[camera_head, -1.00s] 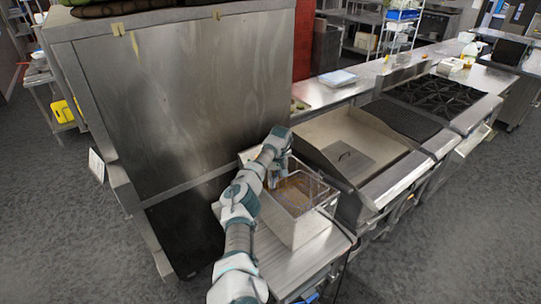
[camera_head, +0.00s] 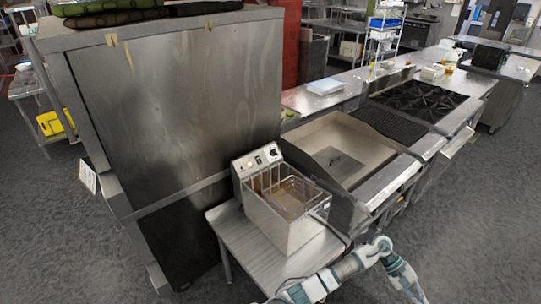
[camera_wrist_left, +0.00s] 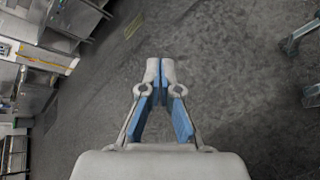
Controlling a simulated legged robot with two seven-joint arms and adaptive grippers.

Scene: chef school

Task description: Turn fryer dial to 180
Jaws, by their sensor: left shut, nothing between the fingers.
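The fryer (camera_head: 285,232) is a steel box on a low steel counter, with a wire basket (camera_head: 290,196) inside. Its rear control panel (camera_head: 255,162) is unobstructed in the head view. A dark round dial (camera_head: 274,153) sits at the panel's right end; its setting is too small to read. My left gripper (camera_wrist_left: 160,70) is shut and empty in the left wrist view, fingertips together above grey floor. In the head view, an arm of mine crosses the bottom edge toward the lower right, well away from the dial. My right gripper is not clearly visible.
A tall steel cabinet (camera_head: 190,100) stands left of the fryer. A flat griddle (camera_head: 335,150) and a burner range (camera_head: 415,100) stand to its right. The counter (camera_head: 245,245) is bare in front of the fryer. Open floor (camera_head: 470,220) lies at the right.

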